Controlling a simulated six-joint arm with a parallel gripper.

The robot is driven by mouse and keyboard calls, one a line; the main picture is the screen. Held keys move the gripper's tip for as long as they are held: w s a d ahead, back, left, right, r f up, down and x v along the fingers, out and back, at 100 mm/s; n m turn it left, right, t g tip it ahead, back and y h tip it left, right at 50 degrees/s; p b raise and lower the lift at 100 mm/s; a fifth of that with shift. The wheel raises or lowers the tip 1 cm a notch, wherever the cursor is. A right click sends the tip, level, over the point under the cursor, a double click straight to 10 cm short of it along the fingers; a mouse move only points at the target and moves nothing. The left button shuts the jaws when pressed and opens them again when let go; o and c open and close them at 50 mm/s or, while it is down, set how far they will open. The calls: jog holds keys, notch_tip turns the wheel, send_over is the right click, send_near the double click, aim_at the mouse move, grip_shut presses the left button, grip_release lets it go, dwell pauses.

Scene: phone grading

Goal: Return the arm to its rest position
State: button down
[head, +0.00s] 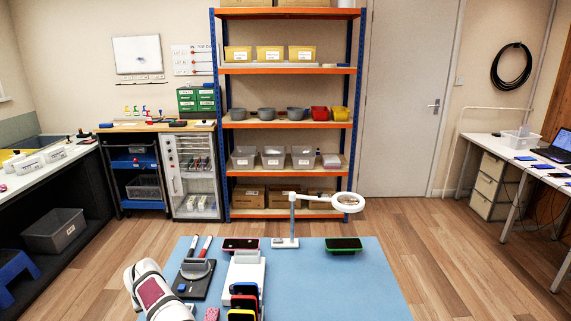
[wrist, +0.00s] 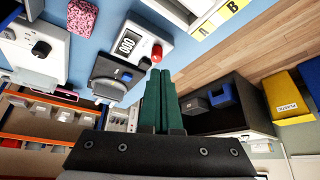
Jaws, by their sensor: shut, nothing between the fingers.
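My gripper (wrist: 160,74) shows in the wrist view with its two green fingers together and nothing between them. Its tips are in the air, close in the picture to a white device with a numeric display and red button (wrist: 134,42). In the head view, part of my white arm (head: 142,275) is at the lower left over the blue work table (head: 350,285). The fingers are hidden or out of frame there.
Several coloured phones (head: 243,300) stand nearer. A pink sponge (wrist: 82,17) shows in the wrist view. The table's right side is clear.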

jog(key=s+d+r+m+g+h, duration=0.1)
jog(key=s+d+r+m, duration=0.1)
jog(key=d+r, duration=0.5)
jog(key=s+d+r+m, duration=0.15)
jog(key=d+r, duration=0.35)
jog(key=d, duration=0.5)
jog(key=s+d+r+m+g, duration=0.1)
jog(key=s+d+r+m, duration=0.1)
jog(key=s+d, duration=0.4)
jog(key=s+d+r+m+g, duration=0.1)
jog(key=s+d+r, duration=0.2)
jog(key=s+d, duration=0.3)
jog(key=s+d+f+m, duration=0.1)
jog(key=s+d, duration=0.2)
jog(key=s, duration=0.5)
jog(key=s+d+f+m+g, duration=0.1)
jog(key=s+d+f+m, duration=0.1)
jog(key=s, duration=0.6)
jog(key=s+d+f+m+g, duration=0.1)
jog(key=s+d, duration=0.3)
jog(key=s, duration=0.4)
jog(key=shift+s+d+f+m, duration=0.15)
jog(key=shift+d+f+m, duration=0.1)
jog(key=shift+m, duration=0.3)
